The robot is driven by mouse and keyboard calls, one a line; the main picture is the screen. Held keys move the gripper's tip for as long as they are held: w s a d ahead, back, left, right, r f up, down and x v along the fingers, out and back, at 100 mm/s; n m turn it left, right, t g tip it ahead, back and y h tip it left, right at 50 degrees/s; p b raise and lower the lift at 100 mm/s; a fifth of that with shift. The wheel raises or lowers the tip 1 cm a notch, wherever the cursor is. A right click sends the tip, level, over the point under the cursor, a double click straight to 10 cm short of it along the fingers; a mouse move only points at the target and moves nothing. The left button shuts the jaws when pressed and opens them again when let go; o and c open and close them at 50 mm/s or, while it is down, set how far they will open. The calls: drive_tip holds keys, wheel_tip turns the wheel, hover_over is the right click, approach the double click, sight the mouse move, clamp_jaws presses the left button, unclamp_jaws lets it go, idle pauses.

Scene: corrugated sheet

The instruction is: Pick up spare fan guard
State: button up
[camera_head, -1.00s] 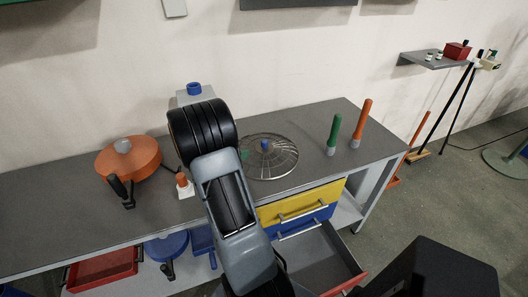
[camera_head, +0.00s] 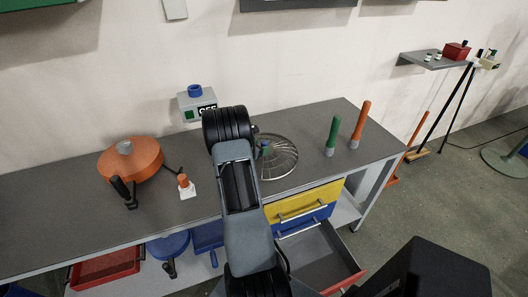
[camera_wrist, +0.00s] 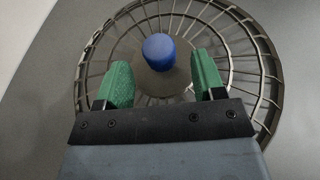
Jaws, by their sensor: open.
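The fan guard (camera_head: 283,162) is a round wire grille lying flat on the grey workbench, partly hidden behind my arm in the head view. In the wrist view the fan guard (camera_wrist: 262,75) fills much of the picture, with a blue knob (camera_wrist: 158,52) on a round plate at its middle. My gripper (camera_wrist: 160,75) has two green fingertips, open and apart, with the knob between or just beyond them in the picture. Nothing is held. I cannot tell how high the fingertips are above the guard. In the head view my arm hides most of the gripper.
The workbench (camera_head: 75,192) also bears an orange reel (camera_head: 140,158), an orange-topped white block (camera_head: 186,187), and green (camera_head: 332,135) and orange (camera_head: 360,124) upright handles. A grey box with a blue ring (camera_head: 197,102) stands behind. An open drawer (camera_head: 325,262) juts out in front.

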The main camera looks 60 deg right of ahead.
drive_tip(key=shift+x, duration=0.85)
drive_tip(key=shift+c, duration=0.4)
drive_tip(key=shift+r, duration=0.1)
clamp_jaws()
